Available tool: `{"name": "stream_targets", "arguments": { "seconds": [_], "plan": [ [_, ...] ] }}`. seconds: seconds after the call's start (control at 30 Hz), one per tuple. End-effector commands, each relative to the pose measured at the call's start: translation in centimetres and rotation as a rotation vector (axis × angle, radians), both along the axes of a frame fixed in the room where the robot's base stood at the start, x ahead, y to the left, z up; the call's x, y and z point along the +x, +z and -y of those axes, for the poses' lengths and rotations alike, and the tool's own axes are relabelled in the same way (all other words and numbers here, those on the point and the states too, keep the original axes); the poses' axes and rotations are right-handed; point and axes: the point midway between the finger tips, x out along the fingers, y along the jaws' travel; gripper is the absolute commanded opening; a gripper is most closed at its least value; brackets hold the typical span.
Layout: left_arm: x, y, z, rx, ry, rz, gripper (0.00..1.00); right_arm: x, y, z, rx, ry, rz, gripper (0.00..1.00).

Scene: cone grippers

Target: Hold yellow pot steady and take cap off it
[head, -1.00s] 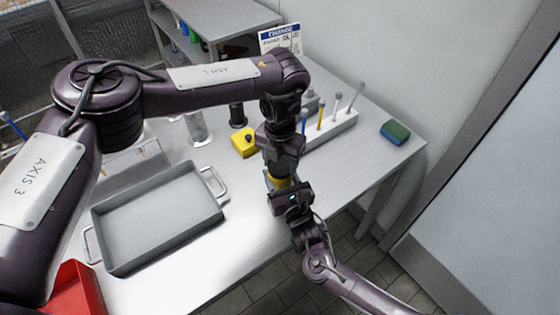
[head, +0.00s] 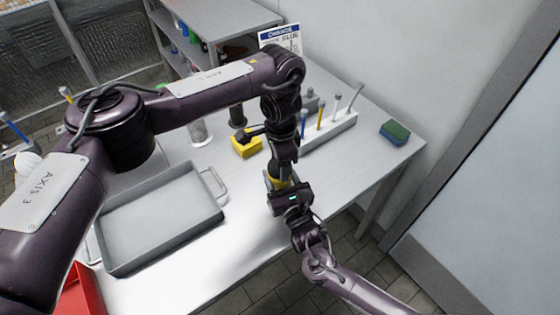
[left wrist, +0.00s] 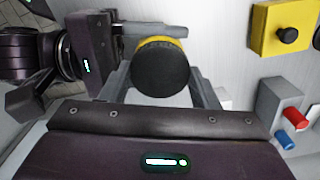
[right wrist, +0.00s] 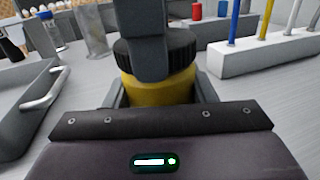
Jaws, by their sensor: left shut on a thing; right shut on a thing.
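The yellow pot (right wrist: 160,92) stands upright on the table with its black ribbed cap (right wrist: 184,50) on top. In the right wrist view my right gripper (right wrist: 158,95) is shut around the pot's yellow body from the side. In the left wrist view my left gripper (left wrist: 160,75) is above the pot, with its fingers on either side of the round black cap (left wrist: 160,67), shut on it. In the head view the pot (head: 277,183) is mostly hidden between my two grippers.
A grey tray (head: 200,224) with handles lies left of the pot. Behind are a yellow block with a black knob (head: 246,147), a white rack (head: 335,132) of coloured sticks and a glass (head: 198,132). A green-blue sponge (head: 394,132) lies right. The table's front edge is close.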

Motion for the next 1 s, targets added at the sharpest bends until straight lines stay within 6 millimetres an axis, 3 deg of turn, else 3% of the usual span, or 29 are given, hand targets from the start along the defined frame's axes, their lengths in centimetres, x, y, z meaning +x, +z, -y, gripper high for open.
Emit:
{"name": "stream_targets", "arguments": {
  "seconds": [0.3,0.5,1.0],
  "plan": [
    [0.10,0.09,0.01,0.000,0.682,0.004,0.28,-0.03,-0.11,0.03,-0.001,0.000,-0.002,0.00],
    [0.11,0.10,0.03,0.000,0.946,0.005,0.28,-0.03,-0.11,0.02,-0.002,0.000,-0.002,0.00],
    [0.13,0.11,0.03,-0.001,0.952,0.005,0.28,-0.05,-0.13,0.01,-0.001,0.000,-0.003,0.00]
  ]
}}
